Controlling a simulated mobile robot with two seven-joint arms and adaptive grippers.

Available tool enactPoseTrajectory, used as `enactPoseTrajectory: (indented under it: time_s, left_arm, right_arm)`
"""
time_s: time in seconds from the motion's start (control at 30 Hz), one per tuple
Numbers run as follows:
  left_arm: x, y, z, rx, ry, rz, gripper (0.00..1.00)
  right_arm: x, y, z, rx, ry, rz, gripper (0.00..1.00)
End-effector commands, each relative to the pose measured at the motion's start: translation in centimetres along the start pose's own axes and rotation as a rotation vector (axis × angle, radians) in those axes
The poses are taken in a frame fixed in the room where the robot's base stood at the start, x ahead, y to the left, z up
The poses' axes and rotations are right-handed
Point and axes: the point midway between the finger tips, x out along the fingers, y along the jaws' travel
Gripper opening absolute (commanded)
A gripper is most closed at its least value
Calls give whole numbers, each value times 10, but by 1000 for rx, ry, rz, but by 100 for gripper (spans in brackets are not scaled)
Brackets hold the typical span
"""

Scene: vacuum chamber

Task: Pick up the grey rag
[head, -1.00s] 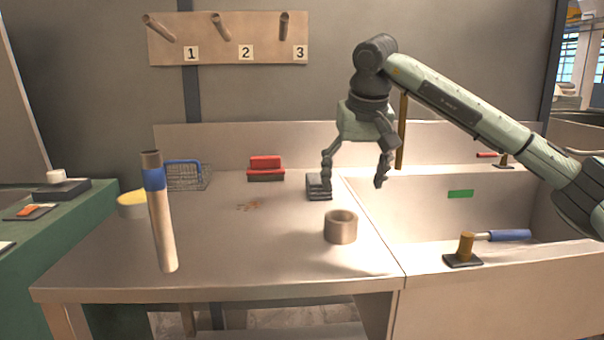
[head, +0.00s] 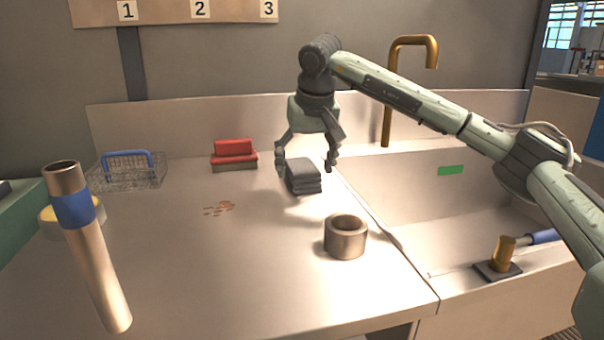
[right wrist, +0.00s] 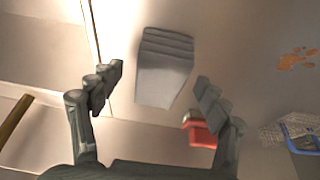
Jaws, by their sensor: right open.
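The grey rag (head: 303,180) lies folded in layers on the counter, near the sink's left edge. My right gripper (head: 306,169) is open and empty, at the rag, with its fingers spread to either side in the head view. In the right wrist view the rag (right wrist: 166,66) lies beyond the open fingertips of the gripper (right wrist: 160,88), with no contact seen. My left gripper is not in view.
A metal ring (head: 345,237) stands in front of the rag. A red-topped brush (head: 234,154), a wire basket (head: 127,171) and brown crumbs (head: 219,208) are to the left. An upright tube (head: 90,250) stands front left. The sink (head: 420,200) with a brass tap (head: 388,95) is right.

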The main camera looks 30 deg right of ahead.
Motion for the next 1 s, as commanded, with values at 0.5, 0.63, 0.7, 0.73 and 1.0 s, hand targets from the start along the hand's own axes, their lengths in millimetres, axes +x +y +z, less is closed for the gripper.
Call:
enactPoseTrajectory:
  time_s: [0.5, 0.63, 0.7, 0.73, 1.0]
  left_arm:
    - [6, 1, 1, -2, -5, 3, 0]
    - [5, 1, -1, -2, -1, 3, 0]
    - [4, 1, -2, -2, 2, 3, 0]
    - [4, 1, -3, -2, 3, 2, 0]
    - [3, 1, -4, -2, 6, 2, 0]
  right_arm:
    - [19, -1, 0, 0, 1, 0, 63]
    - [19, -1, 0, 0, 1, 0, 47]
    - [19, -1, 0, 0, 1, 0, 39]
    - [19, -1, 0, 0, 1, 0, 35]
    - [18, -1, -1, 0, 2, 0, 22]
